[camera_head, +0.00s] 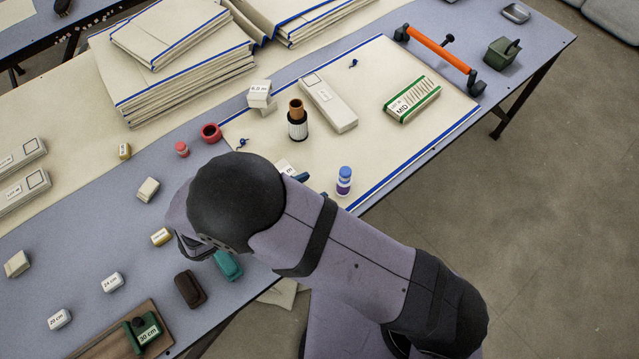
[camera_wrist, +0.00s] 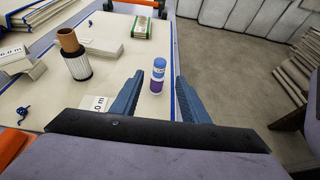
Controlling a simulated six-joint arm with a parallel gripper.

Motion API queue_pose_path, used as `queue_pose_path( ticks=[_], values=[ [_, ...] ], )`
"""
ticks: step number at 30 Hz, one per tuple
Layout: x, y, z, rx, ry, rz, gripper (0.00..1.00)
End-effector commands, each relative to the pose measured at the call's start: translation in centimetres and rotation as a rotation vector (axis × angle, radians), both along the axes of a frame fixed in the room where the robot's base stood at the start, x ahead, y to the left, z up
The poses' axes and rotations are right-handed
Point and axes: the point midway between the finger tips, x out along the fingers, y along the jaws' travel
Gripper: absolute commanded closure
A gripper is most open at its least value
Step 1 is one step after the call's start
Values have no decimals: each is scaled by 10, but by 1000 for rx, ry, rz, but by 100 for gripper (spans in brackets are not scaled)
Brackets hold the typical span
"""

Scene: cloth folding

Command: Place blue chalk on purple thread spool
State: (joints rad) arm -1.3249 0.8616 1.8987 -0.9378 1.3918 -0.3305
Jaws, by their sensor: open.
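The blue chalk (camera_head: 345,172) stands upright on top of the purple thread spool (camera_head: 343,188), near the blue-edged border of the cream cloth. In the wrist view, the blue chalk (camera_wrist: 159,67) again sits over the purple spool (camera_wrist: 156,86), and the two appear touching and aligned. My gripper (camera_wrist: 160,76) is open, with one dark blue finger seen on each side of the stack. The fingers look apart from it, and nothing is held. In the head view my arm hides most of the gripper.
A thread cone (camera_head: 297,122), a long pale box (camera_head: 328,103) and a green-edged pack (camera_head: 412,99) stand on the cloth. An orange-handled bar (camera_head: 437,48) is at the far right. Small blocks and a red ring (camera_head: 211,132) lie leftward. Cloth right of the stack is clear.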

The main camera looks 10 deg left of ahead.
Motion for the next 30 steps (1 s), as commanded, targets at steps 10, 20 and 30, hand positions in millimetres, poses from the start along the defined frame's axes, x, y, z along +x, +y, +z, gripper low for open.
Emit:
queue_pose_path(
  ticks=[10, 20, 30],
  values=[
    [-8, 8, 5, -1, 1, -1, 59],
    [1, -32, 9, 105, 33, -193, 59],
    [-17, -145, 16, 573, 13, -948, 59]
  ],
)
